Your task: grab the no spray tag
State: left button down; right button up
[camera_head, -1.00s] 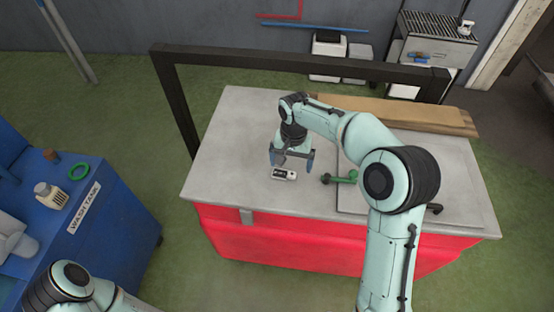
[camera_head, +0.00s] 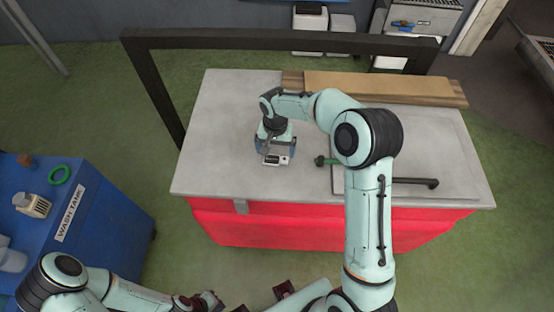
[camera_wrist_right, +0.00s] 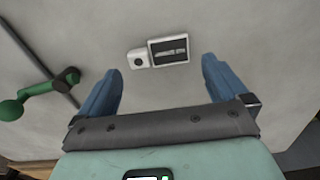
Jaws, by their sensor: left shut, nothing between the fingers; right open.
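The no spray tag (camera_head: 277,160) is a small white piece with a dark panel, lying flat on the grey tabletop. In the right wrist view the tag (camera_wrist_right: 158,52) lies just beyond and between my fingertips, with no contact visible. My right gripper (camera_head: 274,151) is open and points down over the tag; its blue fingers (camera_wrist_right: 162,68) stand apart with nothing between them. My left gripper (camera_head: 207,300) is low at the bottom edge of the head view, away from the table, shut and empty; its fingers are hard to make out.
A green-handled tool (camera_head: 322,161) lies right of the tag, by a grey plate (camera_head: 420,155). A dark frame (camera_head: 240,41) spans the back, near brown boards (camera_head: 380,86). A blue wash tank (camera_head: 100,215) stands at the left. The table's left part is clear.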

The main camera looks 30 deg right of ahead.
aim_at(276, 158)
jog(key=f, duration=0.4)
jog(key=shift+w+d+f, duration=0.15)
jog(key=shift+w+d, duration=0.1)
jog(key=c, duration=0.7)
jog(key=shift+c, duration=0.2)
